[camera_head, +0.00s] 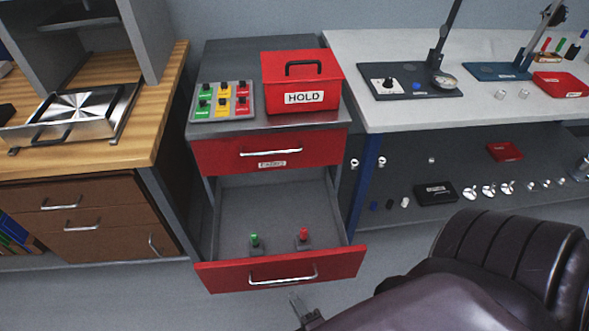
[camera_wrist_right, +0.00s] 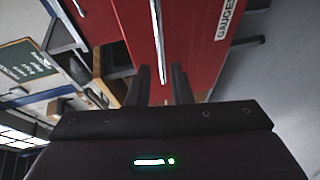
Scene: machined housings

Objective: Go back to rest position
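My right gripper (camera_head: 298,303) shows at the bottom of the head view, just in front of the pulled-out lower red drawer (camera_head: 215,280). In the right wrist view its two fingers (camera_wrist_right: 159,78) stand apart with a gap between them. A silver handle (camera_wrist_right: 157,40) on a red front lies in line with that gap; I cannot tell whether the fingers touch it. My dark right arm fills the lower right of the head view. My left gripper is not in view. The drawer holds a green-topped piece (camera_head: 254,243) and a red-topped piece (camera_head: 303,238).
The upper red drawer (camera_head: 320,148) is shut. A red HOLD box (camera_head: 290,72) and a coloured button panel (camera_head: 222,103) stand on the cabinet top. A wooden bench (camera_head: 150,120) is at left, and a white bench (camera_head: 370,112) with fixtures is at right. Floor shows before the left bench.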

